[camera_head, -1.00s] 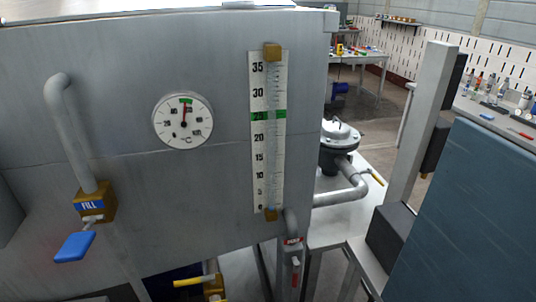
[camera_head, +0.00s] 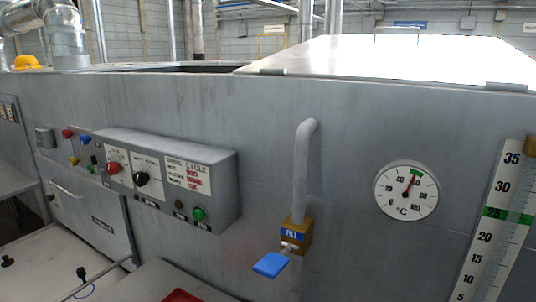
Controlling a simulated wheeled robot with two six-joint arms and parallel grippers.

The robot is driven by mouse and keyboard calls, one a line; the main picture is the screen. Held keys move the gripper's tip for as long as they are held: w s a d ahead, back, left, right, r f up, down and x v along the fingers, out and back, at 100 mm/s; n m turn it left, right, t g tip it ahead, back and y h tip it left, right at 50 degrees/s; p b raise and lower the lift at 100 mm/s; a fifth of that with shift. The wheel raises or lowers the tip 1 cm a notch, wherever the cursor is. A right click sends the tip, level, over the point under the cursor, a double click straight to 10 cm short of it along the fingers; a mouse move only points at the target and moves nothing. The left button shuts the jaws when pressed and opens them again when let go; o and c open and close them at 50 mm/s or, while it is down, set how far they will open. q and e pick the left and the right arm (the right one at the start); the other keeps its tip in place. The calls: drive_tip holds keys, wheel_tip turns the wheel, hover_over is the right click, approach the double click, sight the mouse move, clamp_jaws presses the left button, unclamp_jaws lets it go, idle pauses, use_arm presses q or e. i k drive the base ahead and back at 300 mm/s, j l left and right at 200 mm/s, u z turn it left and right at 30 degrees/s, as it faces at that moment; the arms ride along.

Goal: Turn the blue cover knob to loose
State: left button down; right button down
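A small blue knob (camera_head: 85,140) sits on the grey tank wall at the left, between a small red knob (camera_head: 67,133) and a grey control box (camera_head: 227,180). It is too small to read its setting or any label. A larger blue handle (camera_head: 270,264) hangs below the brass valve marked FILL (camera_head: 296,236), lower centre. I cannot see any blue knob on the tank's flat cover (camera_head: 390,57). Neither of my grippers is in view.
The control box carries a red knob (camera_head: 113,167), a black knob (camera_head: 141,179) and a green button (camera_head: 198,214). A round temperature dial (camera_head: 405,191) and a level scale (camera_head: 497,215) are at the right. Pale work surfaces lie at lower left.

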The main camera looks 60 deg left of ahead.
sight(85, 139)
drive_tip(key=u, duration=3.25)
drive_tip(key=z, duration=0.45)
drive_tip(key=i+j+z, duration=0.15)
drive_tip(key=j+z, duration=1.25)
drive_tip(key=j, duration=0.2)
drive_tip(key=k, duration=0.05)
